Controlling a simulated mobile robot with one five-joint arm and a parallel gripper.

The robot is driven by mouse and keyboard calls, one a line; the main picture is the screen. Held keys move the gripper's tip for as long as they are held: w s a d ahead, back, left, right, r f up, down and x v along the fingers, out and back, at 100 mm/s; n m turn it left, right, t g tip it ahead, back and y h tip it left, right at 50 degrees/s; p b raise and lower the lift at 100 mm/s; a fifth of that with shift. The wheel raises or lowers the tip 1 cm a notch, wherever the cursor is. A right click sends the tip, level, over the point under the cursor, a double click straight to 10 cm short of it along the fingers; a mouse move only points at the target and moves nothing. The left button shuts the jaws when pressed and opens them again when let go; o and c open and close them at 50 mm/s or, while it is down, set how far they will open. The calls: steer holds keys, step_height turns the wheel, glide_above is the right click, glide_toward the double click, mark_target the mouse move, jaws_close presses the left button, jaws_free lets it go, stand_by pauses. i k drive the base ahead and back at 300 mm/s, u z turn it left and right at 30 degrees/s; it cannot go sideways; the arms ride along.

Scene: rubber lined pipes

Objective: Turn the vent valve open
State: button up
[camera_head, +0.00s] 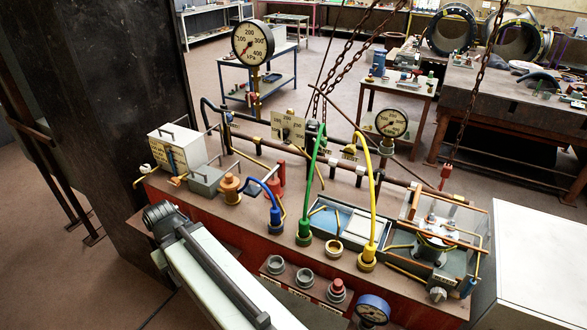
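A red bench (250,240) carries pipework and fittings. I cannot tell which fitting is the vent valve, as the labels are too small to read. Small valve-like fittings sit along the dark pipe behind the bench, including a yellow one (350,150) beside a small plate. A grey knob (438,293) is at the front right of a clear-walled box (455,225). Blue, green (305,232) and yellow (368,256) hoses end in plugs on the bench top. My grey arm crosses the lower left. My gripper is not visible.
A large dial gauge (252,42) and a smaller one (391,123) stand above the pipe. Chains (472,105) hang over the bench. A white box (540,260) is at the right, a dark panel (100,90) at the left. Several sockets line the front edge.

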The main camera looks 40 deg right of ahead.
mark_target(324, 142)
steer(key=k, duration=1.25)
steer(key=u, duration=0.25)
steer(key=i, duration=0.8)
steer(key=u, duration=0.4)
steer(key=i, duration=0.8)
steer(key=z, duration=0.15)
